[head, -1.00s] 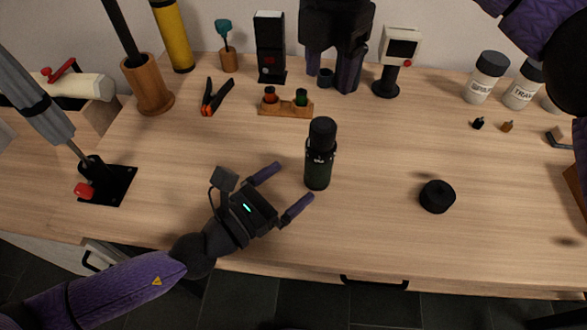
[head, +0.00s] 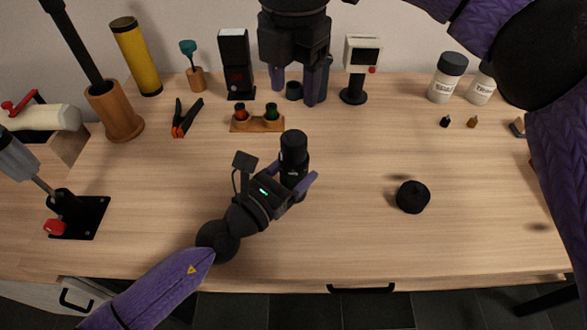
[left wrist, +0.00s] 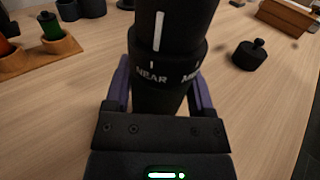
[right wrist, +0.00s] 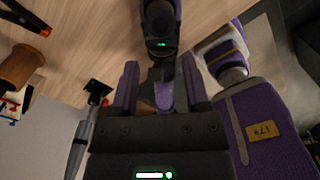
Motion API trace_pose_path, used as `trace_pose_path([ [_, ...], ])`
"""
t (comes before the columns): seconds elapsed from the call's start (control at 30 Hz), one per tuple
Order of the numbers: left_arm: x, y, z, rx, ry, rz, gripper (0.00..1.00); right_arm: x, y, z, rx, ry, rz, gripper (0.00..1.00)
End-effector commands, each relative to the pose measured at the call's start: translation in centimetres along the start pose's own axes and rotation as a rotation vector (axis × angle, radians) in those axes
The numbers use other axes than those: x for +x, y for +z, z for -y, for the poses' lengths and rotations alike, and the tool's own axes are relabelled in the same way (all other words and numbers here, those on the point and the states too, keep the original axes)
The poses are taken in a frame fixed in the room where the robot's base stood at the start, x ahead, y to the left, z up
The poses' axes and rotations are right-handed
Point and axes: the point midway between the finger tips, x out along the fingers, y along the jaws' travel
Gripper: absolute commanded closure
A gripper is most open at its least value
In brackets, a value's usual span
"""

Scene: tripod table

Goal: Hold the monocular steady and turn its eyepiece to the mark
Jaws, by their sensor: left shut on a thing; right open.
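The monocular (head: 294,150) is a dark upright cylinder near the middle of the table. My left gripper (head: 300,190) is shut around its lower body. In the left wrist view, the monocular's eyepiece (left wrist: 178,20) carries a white line, and the ring below has ticks, the word NEAR and a partly visible word starting with M. The line stands just right of the NEAR tick. My right gripper (head: 295,90) is open and empty, above the back of the table beyond the monocular. Its spread fingers (right wrist: 160,85) show in the right wrist view.
A black round knobbed piece (head: 413,198) lies to the right. A wooden rack (head: 257,124) with small coloured pieces, pliers (head: 186,118) and a small screen on a stand (head: 361,60) stand behind. A black clamp base (head: 80,217) is at left. The front right table is clear.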

Motion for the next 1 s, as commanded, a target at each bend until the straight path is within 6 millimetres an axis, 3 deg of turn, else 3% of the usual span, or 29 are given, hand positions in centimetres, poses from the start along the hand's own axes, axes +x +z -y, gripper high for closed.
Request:
trace_pose_path([
  [0.03, 0.0, 0.0, 0.0, 0.000, 0.000, 0.000, 0.76, 0.0, 0.0, 0.0, 0.000, 0.000, 0.000, 0.41],
  [0.13, 0.0, 0.0, 0.0, 0.000, 0.000, 0.000, 0.97, 0.0, 0.0, 0.0, 0.000, 0.000, 0.000, 0.41],
  [0.17, 0.0, 0.0, 0.0, 0.000, 0.000, 0.000, 1.00, 0.0, 0.0, 0.0, 0.000, 0.000, 0.000, 0.41],
  [0.2, 0.0, 0.0, 0.0, 0.000, 0.000, 0.000, 1.00, 0.0, 0.0, 0.0, 0.000, 0.000, 0.000, 0.39],
  [0.37, 0.0, 0.0, 0.0, 0.000, 0.000, 0.000, 1.00, -0.8, -0.3, -0.1, -0.015, 0.001, -0.003, 0.06],
  [0.47, 0.0, 0.0, 0.0, 0.000, 0.000, 0.000, 1.00, -0.7, -0.2, 0.0, -0.016, -0.001, -0.002, 0.06],
  [0.57, 0.0, 0.0, 0.0, 0.000, 0.000, 0.000, 1.00, 1.0, -0.2, 0.0, -0.015, -0.004, -0.002, 0.06],
  [0.8, 0.0, 0.0, 0.0, 0.000, 0.000, 0.000, 1.00, 7.4, -0.2, 0.1, -0.014, -0.004, -0.003, 0.06],
  [1.0, 0.0, 0.0, 0.0, 0.000, 0.000, 0.000, 1.00, 10.4, -0.2, 0.0, -0.014, -0.001, -0.001, 0.06],
])
